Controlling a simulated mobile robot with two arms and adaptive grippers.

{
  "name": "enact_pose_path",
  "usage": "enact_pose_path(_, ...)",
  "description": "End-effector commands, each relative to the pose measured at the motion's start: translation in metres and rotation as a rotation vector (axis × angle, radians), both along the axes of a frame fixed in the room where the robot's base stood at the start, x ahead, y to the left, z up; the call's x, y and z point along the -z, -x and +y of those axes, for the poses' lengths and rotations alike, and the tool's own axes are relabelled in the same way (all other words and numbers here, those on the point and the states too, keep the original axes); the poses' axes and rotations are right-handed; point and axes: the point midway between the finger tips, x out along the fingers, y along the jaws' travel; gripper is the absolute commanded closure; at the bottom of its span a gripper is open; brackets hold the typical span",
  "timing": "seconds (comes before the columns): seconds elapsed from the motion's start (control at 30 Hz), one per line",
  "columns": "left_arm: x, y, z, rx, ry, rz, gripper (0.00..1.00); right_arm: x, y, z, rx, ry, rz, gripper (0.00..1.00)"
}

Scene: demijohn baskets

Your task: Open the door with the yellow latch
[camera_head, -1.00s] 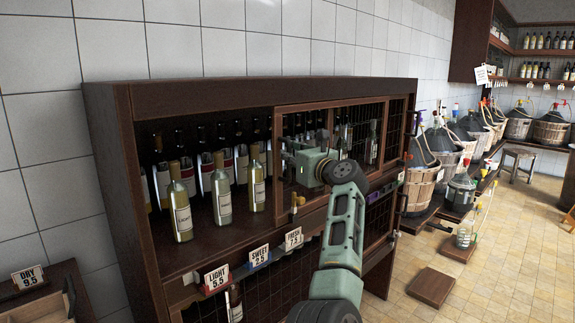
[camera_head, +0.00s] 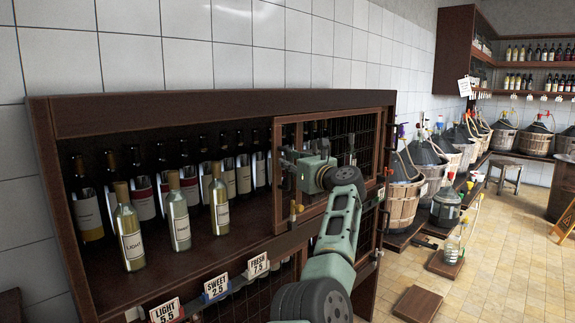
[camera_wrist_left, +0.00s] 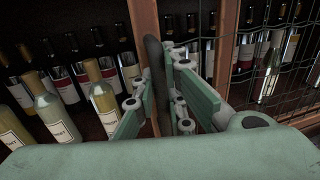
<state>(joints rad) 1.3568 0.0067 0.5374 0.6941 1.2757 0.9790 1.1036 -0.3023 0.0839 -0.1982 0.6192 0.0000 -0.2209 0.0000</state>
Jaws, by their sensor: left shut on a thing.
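The mesh door (camera_head: 350,129) with a brown wood frame covers the right part of the cabinet's upper compartment; the left part stands open. My left gripper (camera_head: 289,166) is at the door's left frame post. In the left wrist view its fingers (camera_wrist_left: 160,108) are shut around a dark upright handle (camera_wrist_left: 153,58) beside the wood post (camera_wrist_left: 144,18). A small yellow-topped piece (camera_head: 294,209) shows below the gripper; I cannot tell whether it is the latch. My right gripper is not in view.
Three pale wine bottles (camera_head: 178,212) stand at the front of the open shelf, with dark bottles behind. Price cards (camera_head: 216,287) line the shelf edge. Demijohn baskets (camera_head: 403,201) stand to the right, and a low wood block (camera_head: 417,304) lies on the tiled floor.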

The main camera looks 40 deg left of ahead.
Motion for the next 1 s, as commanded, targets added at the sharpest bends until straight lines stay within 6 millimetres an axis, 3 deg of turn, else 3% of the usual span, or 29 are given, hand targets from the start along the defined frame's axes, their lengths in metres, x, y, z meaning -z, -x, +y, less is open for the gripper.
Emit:
enact_pose_path(0.1, 0.002, -0.001, -0.002, 0.003, 0.005, 0.001, 1.00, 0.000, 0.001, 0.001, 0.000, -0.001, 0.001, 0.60)
enact_pose_path(0.13, 0.002, -0.001, -0.002, 0.003, 0.005, 0.001, 0.89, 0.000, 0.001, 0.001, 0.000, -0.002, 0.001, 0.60)
enact_pose_path(0.23, 0.002, -0.001, -0.001, 0.002, 0.005, 0.001, 0.81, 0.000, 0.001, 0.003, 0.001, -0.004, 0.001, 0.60)
enact_pose_path(0.63, 0.001, 0.001, -0.006, 0.001, 0.001, 0.000, 0.81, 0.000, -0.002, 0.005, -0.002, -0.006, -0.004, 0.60)
enact_pose_path(0.8, 0.002, 0.007, -0.028, 0.002, 0.003, -0.001, 0.81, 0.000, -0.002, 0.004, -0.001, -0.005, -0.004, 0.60)
enact_pose_path(1.0, 0.002, 0.018, -0.072, 0.005, 0.004, -0.001, 0.81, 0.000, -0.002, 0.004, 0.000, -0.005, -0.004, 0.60)
